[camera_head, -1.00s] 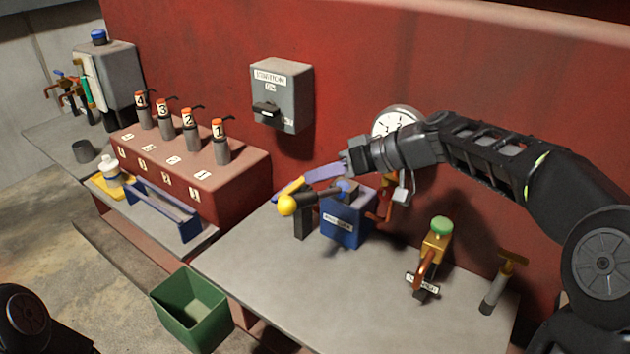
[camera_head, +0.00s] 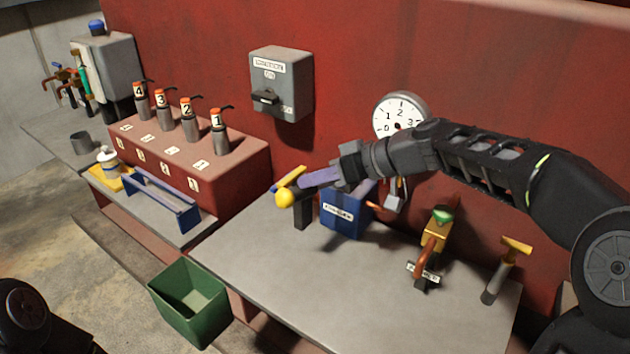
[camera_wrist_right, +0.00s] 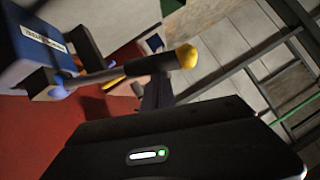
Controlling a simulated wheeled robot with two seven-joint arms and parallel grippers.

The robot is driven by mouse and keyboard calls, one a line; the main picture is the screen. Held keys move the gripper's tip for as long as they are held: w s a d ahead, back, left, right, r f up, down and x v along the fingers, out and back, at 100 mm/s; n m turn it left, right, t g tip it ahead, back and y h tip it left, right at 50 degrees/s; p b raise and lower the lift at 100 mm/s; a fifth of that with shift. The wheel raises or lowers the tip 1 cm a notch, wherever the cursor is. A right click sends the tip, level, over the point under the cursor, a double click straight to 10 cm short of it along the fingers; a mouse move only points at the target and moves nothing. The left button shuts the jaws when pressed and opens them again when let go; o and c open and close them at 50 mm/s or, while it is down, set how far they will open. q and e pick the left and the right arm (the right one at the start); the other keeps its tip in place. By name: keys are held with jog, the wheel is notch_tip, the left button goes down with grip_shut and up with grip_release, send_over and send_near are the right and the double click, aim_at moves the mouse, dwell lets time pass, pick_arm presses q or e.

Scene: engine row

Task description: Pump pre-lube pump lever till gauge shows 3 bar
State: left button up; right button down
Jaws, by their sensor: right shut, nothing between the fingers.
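The pre-lube pump is a blue labelled box (camera_head: 343,214) on the bench. Its dark lever ends in a yellow knob (camera_head: 284,197) pointing left. In the right wrist view the knob (camera_wrist_right: 187,57) and the lever beside the blue box show at upper left. My right gripper (camera_head: 312,179) is shut and empty, pointing left just above the lever. Whether it touches the lever I cannot tell. The gauge (camera_head: 399,112) on the red wall is a white dial; its needle is too small to read, and my right arm covers its lower right edge. My left gripper is out of view.
A brass valve (camera_head: 437,232) with a green top and a yellow T-handle (camera_head: 516,247) stand on the bench at right. A green bin (camera_head: 190,305) stands on the floor at front left. A grey wall box (camera_head: 281,85) hangs behind. The bench front is clear.

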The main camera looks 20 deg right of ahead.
notch_tip(320, 180, down, 13)
jog(key=s+a+n+t+h+b, duration=0.2)
jog(key=n+h+b, duration=0.1)
jog(key=b, duration=1.7)
jog(key=shift+a, duration=0.2)
jog(key=shift+s+f, duration=0.1)
jog(key=shift+f, duration=0.15)
jog(key=s+d+r+p, duration=0.2)
jog(key=s+d+r, duration=0.1)
jog(key=s+r, duration=0.5)
notch_tip(320, 180, up, 2)
jog(key=shift+s+d+r+t, duration=0.25)
jog(key=shift+d+t, duration=0.05)
jog(key=shift+d, duration=0.1)
